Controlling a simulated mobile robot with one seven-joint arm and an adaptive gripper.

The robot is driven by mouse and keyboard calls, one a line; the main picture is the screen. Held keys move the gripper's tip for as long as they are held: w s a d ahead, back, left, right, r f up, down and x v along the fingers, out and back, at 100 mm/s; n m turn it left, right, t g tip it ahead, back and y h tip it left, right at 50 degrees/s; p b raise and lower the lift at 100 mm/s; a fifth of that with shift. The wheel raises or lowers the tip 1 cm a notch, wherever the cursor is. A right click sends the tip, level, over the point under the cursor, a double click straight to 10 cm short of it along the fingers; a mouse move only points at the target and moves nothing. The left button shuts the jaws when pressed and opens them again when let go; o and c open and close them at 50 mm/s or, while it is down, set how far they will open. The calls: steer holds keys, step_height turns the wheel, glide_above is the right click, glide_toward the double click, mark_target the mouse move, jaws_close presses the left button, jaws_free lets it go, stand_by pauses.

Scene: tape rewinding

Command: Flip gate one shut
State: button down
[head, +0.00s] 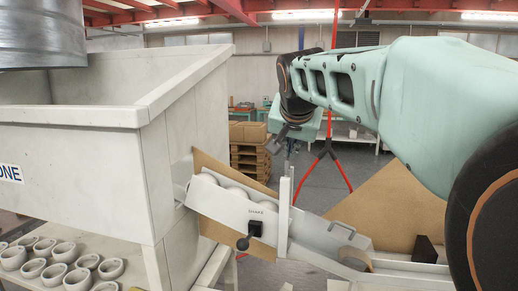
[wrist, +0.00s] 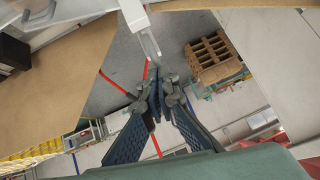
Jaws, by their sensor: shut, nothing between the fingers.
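A sloping white chute (head: 222,207) comes out of the white bin in the head view, with several pale rolls (head: 235,193) lying in its upper part. A black block (head: 255,228) with a round-knobbed lever (head: 243,243) sits on its side, under a small label I cannot read surely. A white upright post (head: 284,215) stands at the chute's lower end; I cannot tell whether it is the gate. My gripper (head: 281,133) is above the chute, apart from it. In the wrist view my gripper (wrist: 159,82) has its fingers together and empty, near a white bar with a grey tip (wrist: 150,45).
The large white bin (head: 80,135) fills the left. Several pale rings (head: 65,250) lie on a shelf below it. Brown boards (head: 385,205) stand behind. A pallet (wrist: 213,55) is on the floor beyond.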

steer(key=shift+r, duration=0.1)
step_height(320, 180, down, 4)
steer(key=b, duration=0.3)
steer(key=shift+r, duration=0.35)
